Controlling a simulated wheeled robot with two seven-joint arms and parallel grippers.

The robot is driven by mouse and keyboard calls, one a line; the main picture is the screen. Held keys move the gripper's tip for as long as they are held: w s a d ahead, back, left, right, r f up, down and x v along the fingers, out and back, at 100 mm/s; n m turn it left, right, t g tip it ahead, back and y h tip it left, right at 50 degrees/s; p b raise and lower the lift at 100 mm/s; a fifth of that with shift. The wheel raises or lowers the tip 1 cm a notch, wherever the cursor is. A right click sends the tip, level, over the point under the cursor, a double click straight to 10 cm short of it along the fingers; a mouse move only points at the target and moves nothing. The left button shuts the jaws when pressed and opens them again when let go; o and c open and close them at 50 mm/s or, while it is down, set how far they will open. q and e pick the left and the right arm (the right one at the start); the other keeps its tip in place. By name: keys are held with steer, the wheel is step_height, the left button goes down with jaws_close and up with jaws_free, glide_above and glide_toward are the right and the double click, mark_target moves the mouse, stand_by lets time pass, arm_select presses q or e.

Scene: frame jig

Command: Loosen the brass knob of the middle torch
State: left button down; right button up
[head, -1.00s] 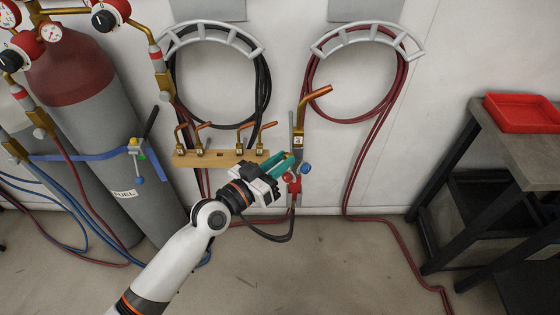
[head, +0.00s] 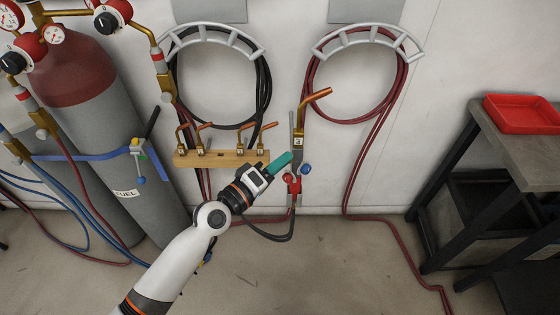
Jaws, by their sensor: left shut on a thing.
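The torch (head: 298,142) hangs upright on the wall between the two hose reels, with a bent copper tip (head: 318,95) at its top. A red knob (head: 290,179) and a blue knob (head: 306,169) sit at its lower end. My left gripper (head: 288,158) has teal fingers and reaches in from the lower left. Its fingertips are at the torch's left side, above the red knob, and are shut on the brass knob, which the fingers hide. My right gripper is not in view.
A wooden rack (head: 222,159) with several brass and copper tips is just left of the torch. Grey cylinders (head: 130,150) stand at left, with hoses around them. A dark bench (head: 490,150) with a red tray (head: 522,113) is at right. The floor between is mostly clear.

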arm_select(q)
steer(key=shift+f+n+p, duration=0.1)
steer(key=shift+n+p, duration=0.4)
steer(key=shift+n, duration=2.9)
steer(key=c, duration=1.3)
jaws_free()
steer(key=shift+a, duration=0.1)
steer(key=b+v, duration=0.3)
steer(key=v, duration=0.9)
